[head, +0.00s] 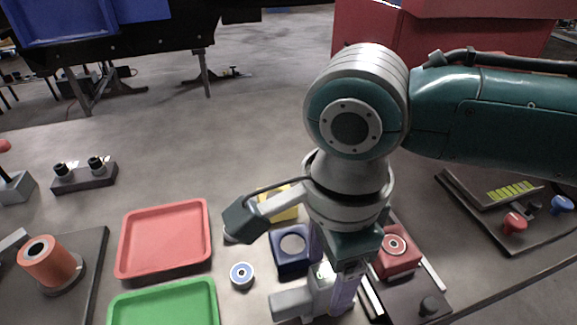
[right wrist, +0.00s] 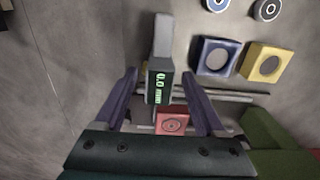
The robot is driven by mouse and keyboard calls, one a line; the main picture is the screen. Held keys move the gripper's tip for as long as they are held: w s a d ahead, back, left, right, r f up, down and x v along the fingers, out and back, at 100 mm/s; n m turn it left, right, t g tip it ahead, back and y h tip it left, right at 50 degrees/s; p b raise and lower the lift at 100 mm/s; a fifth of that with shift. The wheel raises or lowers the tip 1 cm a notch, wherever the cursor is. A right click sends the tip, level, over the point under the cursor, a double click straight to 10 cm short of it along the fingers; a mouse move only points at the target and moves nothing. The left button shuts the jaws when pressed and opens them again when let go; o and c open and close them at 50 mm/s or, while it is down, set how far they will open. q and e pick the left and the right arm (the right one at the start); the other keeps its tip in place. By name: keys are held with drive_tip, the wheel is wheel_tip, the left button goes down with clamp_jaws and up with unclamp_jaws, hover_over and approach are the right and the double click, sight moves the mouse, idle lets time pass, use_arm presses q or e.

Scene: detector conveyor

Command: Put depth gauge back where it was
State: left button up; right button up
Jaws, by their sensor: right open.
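The depth gauge (right wrist: 161,86) has a grey upper part and a dark body with a green 0.0 mm readout. In the right wrist view it sits between the two spread fingers of my right gripper (right wrist: 160,98), with gaps at its sides. In the head view the grey part of the gauge (head: 291,304) shows low in the middle, beside my right gripper (head: 331,270), which is open. The lower part of the gauge is hidden, so I cannot tell what it rests on. My left gripper is not in view.
A red block with a round insert (head: 397,247) stands right of the gripper. A blue block (head: 280,259), a yellow block (head: 283,212) and a blue-ringed disc (head: 242,275) lie left. Red (head: 123,238) and green (head: 211,289) trays stand further left.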

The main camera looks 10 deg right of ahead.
wheel_tip(320, 180, up, 13)
drive_tip(key=p, duration=0.1)
drive_tip(key=s+a+f+n+t+y, duration=0.2)
drive_tip(key=s+a+f+n+y, duration=0.3)
drive_tip(key=n, duration=0.6)
drive_tip(key=s+d+f+n+h, duration=0.1)
drive_tip(key=s+d+n+h, duration=0.1)
drive_tip(key=s+d+n, duration=0.2)
drive_tip(key=s+d+n+t+h, duration=0.1)
drive_tip(key=s+d+n+h, duration=0.1)
drive_tip(key=d, duration=0.7)
drive_tip(key=s+n, duration=0.1)
drive_tip(key=n, duration=0.1)
drive_tip(key=shift+s+d+f+n+t+h, duration=0.2)
drive_tip(key=shift+s+f+n+t+h, duration=0.1)
drive_tip(key=shift+s+f+h, duration=0.1)
